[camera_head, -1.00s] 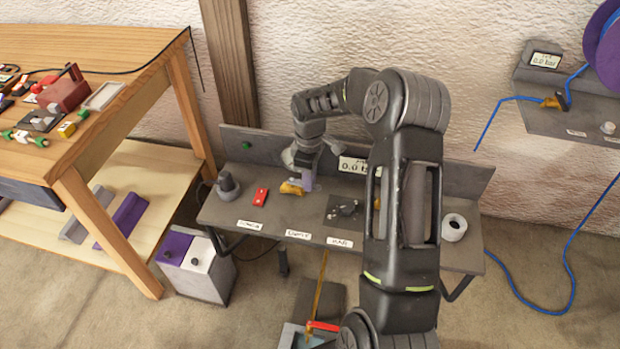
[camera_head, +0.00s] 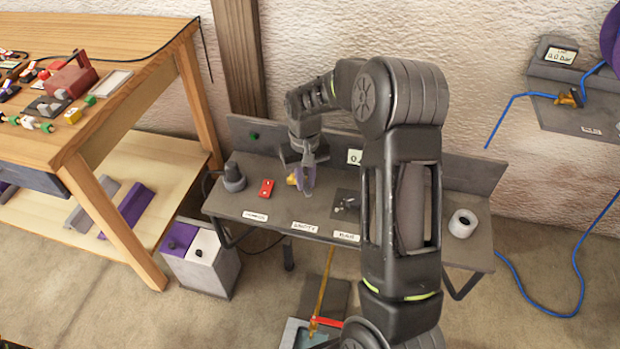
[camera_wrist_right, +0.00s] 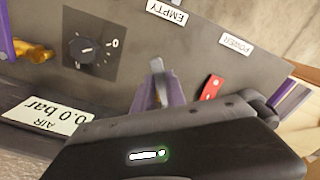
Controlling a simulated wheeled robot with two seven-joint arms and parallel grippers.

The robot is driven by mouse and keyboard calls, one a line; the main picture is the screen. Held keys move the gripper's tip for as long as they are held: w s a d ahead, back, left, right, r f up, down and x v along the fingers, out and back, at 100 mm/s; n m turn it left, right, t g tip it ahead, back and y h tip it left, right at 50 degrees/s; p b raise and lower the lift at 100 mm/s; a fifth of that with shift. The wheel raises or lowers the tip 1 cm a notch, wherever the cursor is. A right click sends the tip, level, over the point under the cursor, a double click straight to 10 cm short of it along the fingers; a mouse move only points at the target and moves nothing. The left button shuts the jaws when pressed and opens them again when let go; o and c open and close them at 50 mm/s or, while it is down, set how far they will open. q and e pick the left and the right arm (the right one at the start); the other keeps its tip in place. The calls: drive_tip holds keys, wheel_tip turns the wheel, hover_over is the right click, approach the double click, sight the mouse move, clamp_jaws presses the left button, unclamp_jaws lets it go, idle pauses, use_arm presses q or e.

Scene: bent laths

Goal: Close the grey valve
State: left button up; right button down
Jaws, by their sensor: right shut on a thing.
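The valve (camera_head: 292,179) has a brass body and sits on the dark wall bench, left of its middle. My right gripper (camera_head: 308,178) has purple fingers and reaches down at the valve, partly covering it. In the right wrist view its purple fingers (camera_wrist_right: 166,98) are shut on a narrow grey lever (camera_wrist_right: 157,67), which stands up between them. The lever's exact angle to the body is hidden by the fingers. My left gripper is in neither view.
A second brass valve (camera_wrist_right: 32,52) shows near a purple part. An AIR display (camera_wrist_right: 48,117) reads 0.0 bar. A wooden table (camera_head: 135,90) stands left.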

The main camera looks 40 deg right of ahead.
drive_tip(key=m, duration=0.1)
drive_tip(key=a+m, duration=0.1)
drive_tip(key=shift+w+a+m, duration=0.15)
drive_tip(key=shift+w+m, duration=0.15)
drive_tip(key=shift+m, duration=0.1)
drive_tip(key=shift+w+a+m, duration=0.3)
drive_tip(key=shift+m, duration=0.7)
drive_tip(key=shift+w+a+m, duration=0.3)
drive_tip(key=shift+m, duration=0.7)
drive_tip(key=c, duration=1.4)
unclamp_jaws()
drive_tip(key=shift+o, duration=0.2)
wheel_tip(320, 180, up, 8)
drive_tip(key=shift+p, duration=0.35)
drive_tip(key=shift+f, duration=0.1)
